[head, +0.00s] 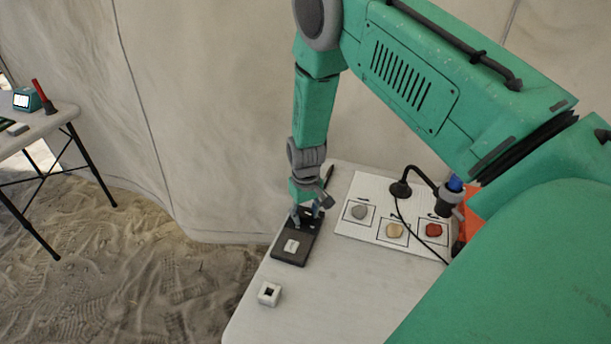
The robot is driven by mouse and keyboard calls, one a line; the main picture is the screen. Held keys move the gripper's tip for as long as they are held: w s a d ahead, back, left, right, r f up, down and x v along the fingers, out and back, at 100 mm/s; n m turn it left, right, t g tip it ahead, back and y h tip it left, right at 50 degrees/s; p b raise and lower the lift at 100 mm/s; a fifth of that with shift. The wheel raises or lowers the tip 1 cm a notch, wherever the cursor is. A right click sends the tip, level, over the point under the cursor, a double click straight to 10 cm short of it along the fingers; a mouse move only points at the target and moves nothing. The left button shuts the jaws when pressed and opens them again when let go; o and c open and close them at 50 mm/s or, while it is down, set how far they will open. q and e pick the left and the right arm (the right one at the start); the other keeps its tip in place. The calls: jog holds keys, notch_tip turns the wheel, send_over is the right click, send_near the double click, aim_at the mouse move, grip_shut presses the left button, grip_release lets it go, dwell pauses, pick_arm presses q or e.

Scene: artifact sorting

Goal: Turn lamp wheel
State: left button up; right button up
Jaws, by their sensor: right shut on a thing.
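My right gripper (309,214) points down at the far end of a dark flat box (290,258) on the white table. It is shut on a small part there. The fingers hide that part, so I cannot tell whether it is the lamp wheel. A pale stone lies on a light patch at the near end of the box. A black gooseneck lamp (418,171) with a blue-topped grey head (451,191) stands right of the gripper, over a white board. Its cable hangs across the board. My left gripper is not in view.
The white board (376,190) has marked squares holding a grey stone (359,212), a tan stone (396,231) and a red stone (433,230). A small white block with a dark hole (269,293) sits near the table's left edge. The table (330,300) is clear in front.

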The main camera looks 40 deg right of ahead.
aim_at(304, 211)
jog(key=m, duration=0.4)
jog(key=shift+w+r+m+p, duration=0.2)
jog(key=shift+w+m+p, duration=0.2)
jog(key=shift+d, duration=0.1)
dwell(0.3)
jog(key=o, duration=1.1)
jog(key=shift+o, duration=0.2)
jog(key=shift+f, duration=0.1)
jog(key=shift+s, duration=0.1)
notch_tip(304, 211, up, 12)
jog(key=shift+f, duration=0.1)
